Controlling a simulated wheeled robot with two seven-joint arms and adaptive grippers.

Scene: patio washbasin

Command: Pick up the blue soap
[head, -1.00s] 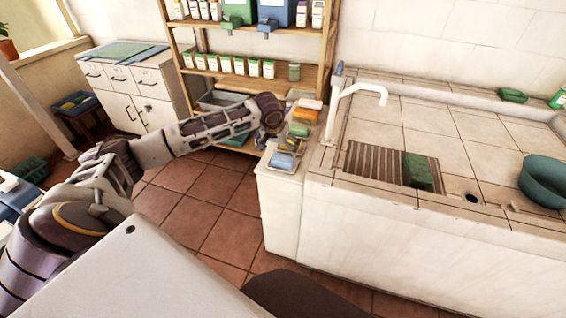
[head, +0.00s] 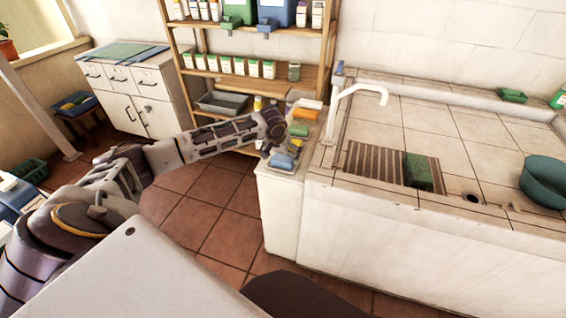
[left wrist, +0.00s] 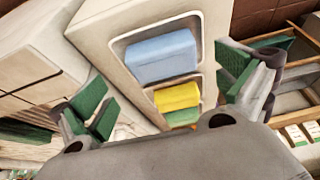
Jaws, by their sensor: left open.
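The blue soap (head: 283,161) lies in the front compartment of a white tray on the narrow counter left of the basin. In the left wrist view the blue soap (left wrist: 162,56) is a pale blue block in the tray's end compartment (left wrist: 119,47). My left gripper (head: 287,147) is just above and behind it in the head view, small and partly hidden by my wrist. In the left wrist view my left gripper (left wrist: 165,82) is open, its green-padded fingers wide apart on either side of the tray, with nothing between them held. My right gripper is not in view.
A yellow block (left wrist: 177,96) and a green block (left wrist: 182,117) lie in the neighbouring compartments. An orange block (head: 305,115) is farther back. The tap (head: 360,92) and basin stand right. A wooden shelf (head: 300,78) with bottles stands behind.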

